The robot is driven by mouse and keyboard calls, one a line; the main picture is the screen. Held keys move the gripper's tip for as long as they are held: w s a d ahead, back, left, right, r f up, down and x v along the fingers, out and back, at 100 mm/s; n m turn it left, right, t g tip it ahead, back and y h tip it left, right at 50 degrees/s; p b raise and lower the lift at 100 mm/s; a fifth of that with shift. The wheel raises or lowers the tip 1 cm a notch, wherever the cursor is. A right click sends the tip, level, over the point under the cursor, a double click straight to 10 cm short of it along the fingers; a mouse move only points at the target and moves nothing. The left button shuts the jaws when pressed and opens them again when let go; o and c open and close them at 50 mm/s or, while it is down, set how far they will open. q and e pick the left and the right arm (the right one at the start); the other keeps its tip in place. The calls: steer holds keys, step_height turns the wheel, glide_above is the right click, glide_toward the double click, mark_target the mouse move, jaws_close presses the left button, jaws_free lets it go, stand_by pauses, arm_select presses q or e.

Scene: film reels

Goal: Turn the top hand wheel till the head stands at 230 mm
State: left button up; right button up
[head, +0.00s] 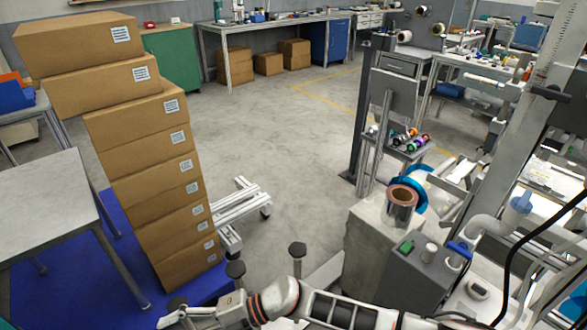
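A tall grey column (540,80) with a printed scale leans through the right side of the head view. A black lever or clamp (550,92) sits on it. I cannot read the scale or a head position. A blue knob (521,203) and a blue handle (460,248) are on the machine below. I cannot tell which part is the top hand wheel. My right gripper (174,313) is at the bottom left, its arm reaching in from the right, far from the column. My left gripper is out of view.
A leaning stack of cardboard boxes (150,155) stands on a blue base (110,254) at the left, beside a grey table (45,200). A copper-topped roll (401,206) stands on a grey cabinet (365,245). The floor (275,135) in the middle is clear.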

step_height(320, 180, up, 6)
steer(key=w+a+m+t+y, duration=0.1)
steer(key=m+t+y, duration=0.3)
steer(key=m, duration=0.1)
steer(key=w+d+m+t+h, duration=0.3)
steer(key=w+d+m+t, duration=0.5)
steer(key=d+m+t, duration=0.5)
steer(key=d+f+m+h, duration=0.7)
steer(key=d+f+m, duration=0.15)
steer(key=d, duration=0.65)
steer(key=s+d+f+m+h, duration=0.1)
steer(key=s+d+f, duration=0.2)
steer(key=d, duration=0.2)
steer(key=s+d+f+m+g+h, duration=0.1)
steer(key=s+d+f+h, duration=0.1)
steer(key=d, duration=0.4)
steer(key=s+d+f+m+g+h, duration=0.1)
steer(key=s+d+f+h, duration=0.1)
steer(key=s+d+f, duration=0.2)
steer(key=shift+s+d+f, duration=0.3)
steer(key=shift+s+d, duration=0.8)
steer(key=shift+d, duration=0.1)
steer(key=shift+r, duration=0.1)
